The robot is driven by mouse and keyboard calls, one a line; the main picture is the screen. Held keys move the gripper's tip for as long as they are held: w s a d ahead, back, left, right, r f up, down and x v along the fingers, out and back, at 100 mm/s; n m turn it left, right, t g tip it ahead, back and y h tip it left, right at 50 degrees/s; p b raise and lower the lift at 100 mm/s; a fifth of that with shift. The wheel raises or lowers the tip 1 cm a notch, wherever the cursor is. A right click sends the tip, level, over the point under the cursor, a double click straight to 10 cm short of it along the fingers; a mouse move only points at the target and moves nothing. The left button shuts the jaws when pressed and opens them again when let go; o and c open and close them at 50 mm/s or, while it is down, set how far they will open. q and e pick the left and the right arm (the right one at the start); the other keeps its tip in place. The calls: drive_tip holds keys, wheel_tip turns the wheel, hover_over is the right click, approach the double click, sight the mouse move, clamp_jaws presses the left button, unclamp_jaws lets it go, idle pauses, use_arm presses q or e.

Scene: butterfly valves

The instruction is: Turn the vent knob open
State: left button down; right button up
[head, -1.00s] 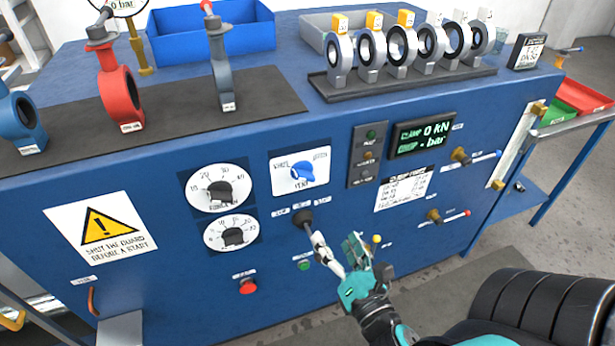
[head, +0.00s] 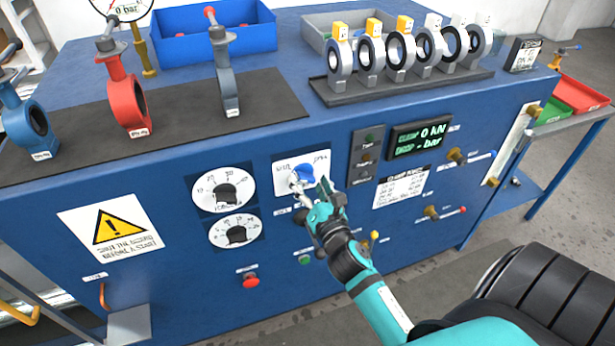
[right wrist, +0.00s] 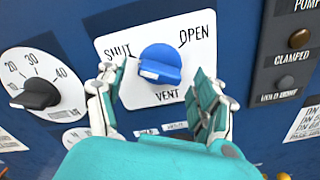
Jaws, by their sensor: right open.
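The blue vent knob (head: 304,172) sits on a white plate on the front of the blue bench. In the right wrist view the knob (right wrist: 160,64) lies between the printed words SHUT, upper left, and OPEN, upper right, with VENT below. A white mark shows on its lower left end. My right gripper (head: 311,186) is in front of the plate, just below the knob. In the right wrist view its open fingers (right wrist: 159,80) stand on either side of the knob, with visible gaps to it. My left gripper is not in view.
Two black dials (head: 225,192) are left of the vent plate. A small button panel (head: 366,157) and a green-lit display (head: 420,140) are to its right. A red button (head: 251,281) is below. Several ring-shaped valves (head: 398,50) stand on the bench top.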

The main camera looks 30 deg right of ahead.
drive_tip(key=shift+w+d, duration=0.15)
drive_tip(key=shift+w, duration=0.55)
drive_tip(key=c, duration=1.2)
drive_tip(key=shift+o, duration=0.2)
